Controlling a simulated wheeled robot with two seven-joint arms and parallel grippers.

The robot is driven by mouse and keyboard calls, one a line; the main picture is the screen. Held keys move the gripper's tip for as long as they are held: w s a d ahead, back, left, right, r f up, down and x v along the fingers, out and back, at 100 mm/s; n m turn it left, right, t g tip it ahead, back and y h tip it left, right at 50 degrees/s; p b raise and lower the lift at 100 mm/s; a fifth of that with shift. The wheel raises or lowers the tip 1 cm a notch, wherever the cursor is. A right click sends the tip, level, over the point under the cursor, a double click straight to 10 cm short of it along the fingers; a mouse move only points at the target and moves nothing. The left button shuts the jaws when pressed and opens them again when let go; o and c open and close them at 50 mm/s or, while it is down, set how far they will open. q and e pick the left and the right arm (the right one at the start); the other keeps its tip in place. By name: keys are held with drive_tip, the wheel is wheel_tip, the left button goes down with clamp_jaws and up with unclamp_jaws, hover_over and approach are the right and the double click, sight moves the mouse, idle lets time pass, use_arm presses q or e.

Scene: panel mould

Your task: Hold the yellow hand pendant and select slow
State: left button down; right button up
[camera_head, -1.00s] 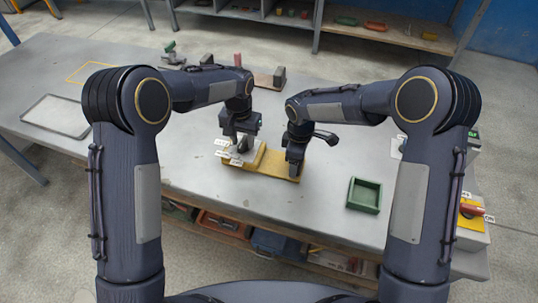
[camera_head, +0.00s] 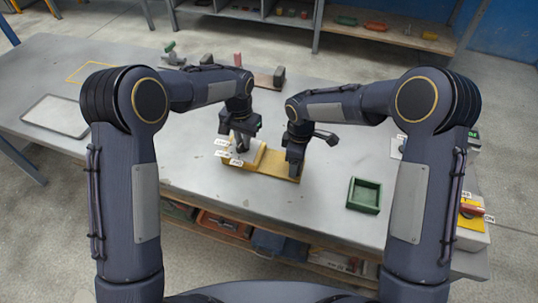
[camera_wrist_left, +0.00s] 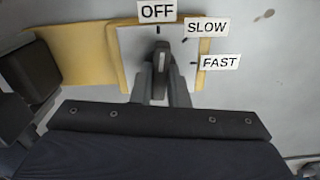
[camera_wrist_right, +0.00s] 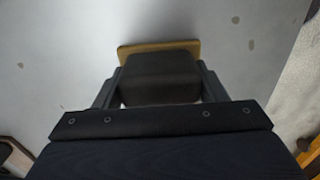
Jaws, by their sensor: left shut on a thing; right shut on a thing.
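The yellow pendant (camera_head: 275,163) lies on the grey table, with a pale dial plate at its left end. The left wrist view shows the dark selector knob (camera_wrist_left: 161,60) pointing at the OFF label (camera_wrist_left: 156,11). The SLOW label (camera_wrist_left: 207,25) and FAST label (camera_wrist_left: 220,62) sit to its right. My left gripper (camera_head: 241,146) is over the plate, its fingers shut on the knob. My right gripper (camera_head: 294,172) is shut on the pendant's dark grip block (camera_wrist_right: 160,78) at the right end. The block is largely hidden in the head view.
A green tray (camera_head: 364,195) stands to the right of the pendant. A pale flat tray (camera_head: 57,116) lies at the far left. A box with a red switch on a yellow plate (camera_head: 473,211) is at the right edge. Bare table lies in front of the pendant.

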use_arm(q)
drive_tip(key=m, duration=0.4)
drive_tip(key=shift+m, duration=1.5)
drive_tip(key=c, duration=1.4)
unclamp_jaws()
wheel_tip(320, 180, up, 12)
